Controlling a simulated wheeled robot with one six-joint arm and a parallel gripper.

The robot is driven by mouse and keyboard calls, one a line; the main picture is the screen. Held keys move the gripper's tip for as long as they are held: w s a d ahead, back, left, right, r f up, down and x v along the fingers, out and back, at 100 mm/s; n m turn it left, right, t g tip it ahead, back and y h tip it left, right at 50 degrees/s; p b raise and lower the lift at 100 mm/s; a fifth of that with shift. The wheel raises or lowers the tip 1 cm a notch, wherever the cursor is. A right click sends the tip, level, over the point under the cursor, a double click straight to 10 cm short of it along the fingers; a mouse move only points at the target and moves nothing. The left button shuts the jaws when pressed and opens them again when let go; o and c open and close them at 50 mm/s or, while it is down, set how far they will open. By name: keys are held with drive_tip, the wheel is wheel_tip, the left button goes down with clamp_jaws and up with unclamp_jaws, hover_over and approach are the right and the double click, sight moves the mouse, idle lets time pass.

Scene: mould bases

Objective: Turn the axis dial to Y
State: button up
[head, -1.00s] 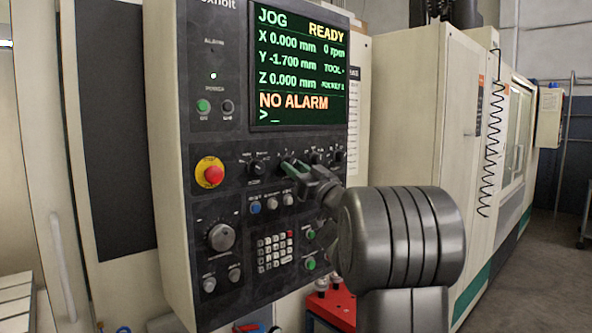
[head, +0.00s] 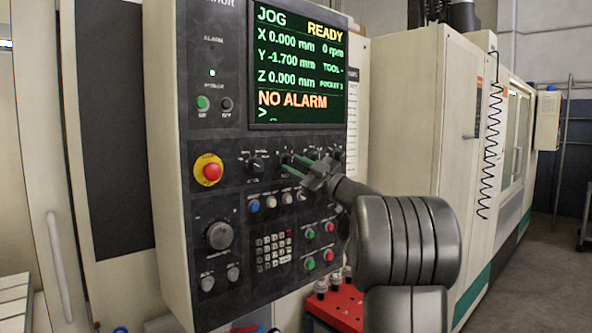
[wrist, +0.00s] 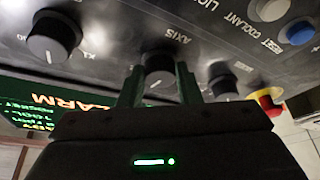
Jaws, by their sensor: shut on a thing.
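The axis dial (wrist: 160,66) is a round black knob under the printed word AXIS in the wrist view, with a pale mark on its near edge. My gripper (wrist: 158,75) has its two green fingers on either side of this dial and is shut on it.
Other black knobs flank the dial, one on the left (wrist: 53,38) and one on the right (wrist: 222,80) in the wrist view. The screen (head: 298,68) reads JOG, READY, NO ALARM. A red emergency stop (head: 211,171) sits at the panel's left.

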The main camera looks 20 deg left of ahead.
drive_tip(key=shift+w+r+n+g, duration=0.1)
drive_tip(key=shift+n+g, duration=0.5)
drive_tip(key=shift+n, duration=0.9)
drive_tip(key=o, duration=1)
drive_tip(key=b+v, duration=0.1)
drive_tip(key=v, duration=0.3)
drive_tip(key=b+v, duration=0.1)
drive_tip(key=v, duration=0.4)
drive_tip(key=b+v, duration=0.1)
drive_tip(key=v, duration=0.4)
drive_tip(key=shift+w+r, duration=0.1)
drive_tip(key=shift+r, duration=0.2)
drive_tip(key=shift+a, duration=0.1)
